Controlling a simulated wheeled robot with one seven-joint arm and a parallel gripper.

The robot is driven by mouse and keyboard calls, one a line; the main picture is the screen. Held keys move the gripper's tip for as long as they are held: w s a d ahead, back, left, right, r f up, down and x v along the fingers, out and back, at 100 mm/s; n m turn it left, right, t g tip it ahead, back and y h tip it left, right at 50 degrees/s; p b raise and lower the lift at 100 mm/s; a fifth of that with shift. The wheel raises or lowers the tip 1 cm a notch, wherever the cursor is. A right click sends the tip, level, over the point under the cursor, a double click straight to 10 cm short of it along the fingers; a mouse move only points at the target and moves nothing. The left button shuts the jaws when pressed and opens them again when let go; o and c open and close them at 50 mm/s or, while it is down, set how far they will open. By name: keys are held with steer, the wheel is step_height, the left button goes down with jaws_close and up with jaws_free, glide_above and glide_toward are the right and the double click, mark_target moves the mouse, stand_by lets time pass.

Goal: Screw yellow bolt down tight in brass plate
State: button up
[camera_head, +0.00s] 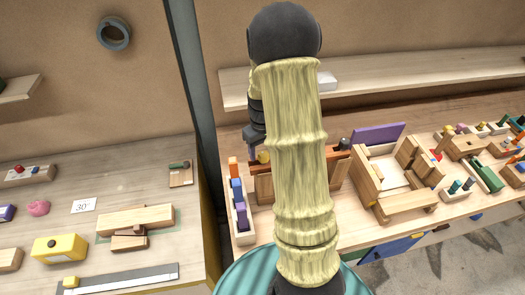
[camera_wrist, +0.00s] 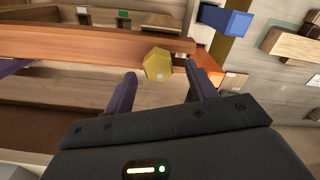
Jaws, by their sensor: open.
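The yellow bolt (camera_wrist: 158,64) shows its faceted head against the side of a long reddish-brown wooden beam (camera_wrist: 80,46) in the wrist view. My gripper (camera_wrist: 161,70) is open, with one dark finger on each side of the bolt head and gaps between. The fingers are not closed on it. In the head view the bolt (camera_head: 263,156) is a small yellow spot just below my gripper (camera_head: 257,142), partly hidden by my arm. I cannot clearly make out the brass plate; the bolt's shank and its seating are hidden.
Several small wooden pieces crowd the bench's right end.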

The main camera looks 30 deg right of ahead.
mark_target(264, 164)
steer(key=shift+f, duration=1.2)
steer(key=c, duration=1.2)
steer(key=m, duration=0.3)
steer(key=shift+f+m+p, duration=0.1)
steer(key=shift+m+p, duration=0.25)
steer(key=shift+m, duration=0.05)
steer(key=m, duration=0.3)
steer(key=shift+s+d+f+m+p, duration=0.1)
steer(key=shift+s+d+m+p, duration=0.1)
steer(key=shift+m+p, duration=0.15)
steer(key=shift+f+m, duration=0.1)
steer(key=shift+m, duration=0.15)
